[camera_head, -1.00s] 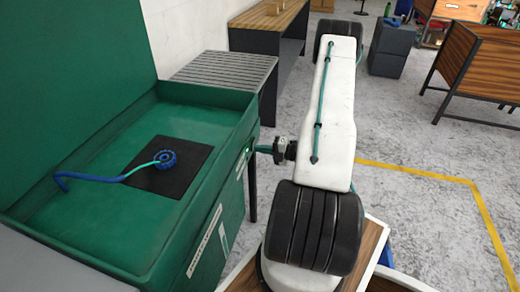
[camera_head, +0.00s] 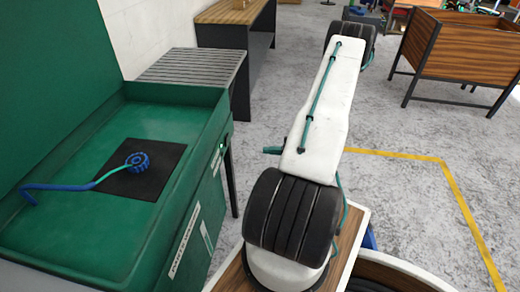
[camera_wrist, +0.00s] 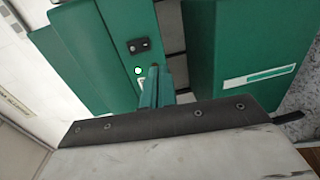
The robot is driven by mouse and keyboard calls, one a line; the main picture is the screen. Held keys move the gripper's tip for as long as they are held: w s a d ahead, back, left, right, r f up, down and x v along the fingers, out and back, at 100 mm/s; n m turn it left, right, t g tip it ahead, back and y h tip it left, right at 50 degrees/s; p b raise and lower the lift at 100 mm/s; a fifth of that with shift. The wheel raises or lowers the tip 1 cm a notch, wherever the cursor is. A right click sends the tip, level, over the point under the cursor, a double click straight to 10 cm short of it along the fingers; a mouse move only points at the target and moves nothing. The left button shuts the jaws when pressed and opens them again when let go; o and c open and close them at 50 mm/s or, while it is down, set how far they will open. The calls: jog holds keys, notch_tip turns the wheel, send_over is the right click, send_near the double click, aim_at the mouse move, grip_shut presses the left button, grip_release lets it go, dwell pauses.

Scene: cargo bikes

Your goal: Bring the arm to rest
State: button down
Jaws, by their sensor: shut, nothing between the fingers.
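My arm (camera_head: 318,110), white with black ribbed joints and a teal cable, stretches up and away from my body, beside the green wash basin. My gripper (camera_head: 271,150) is mostly hidden behind the arm; only a teal tip shows, pointing left towards the basin. In the wrist view the teal fingers of my gripper (camera_wrist: 155,85) are together, with nothing between them, in front of green panels.
The green basin (camera_head: 60,235) stands at left, with a blue brush (camera_head: 137,161) on a black mat (camera_head: 165,180). A slatted grey bench (camera_head: 195,65) and a wooden-topped table (camera_head: 230,12) stand behind. Grey floor with a yellow line (camera_head: 450,185) lies open at right.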

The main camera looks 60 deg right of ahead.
jog(key=shift+s, duration=0.1)
dwell(0.7)
jog(key=s+a+r+m+g+h, duration=0.3)
jog(key=a+r+m+g, duration=0.4)
jog(key=a+r, duration=1.2)
jog(key=s+a+r+m+g+h, duration=0.3)
jog(key=a+r+m+g, duration=0.4)
jog(key=a+r+m, duration=0.8)
jog(key=s+a+r, duration=0.1)
jog(key=a+r, duration=0.4)
jog(key=shift+s+r, duration=0.35)
jog(key=shift+a, duration=0.25)
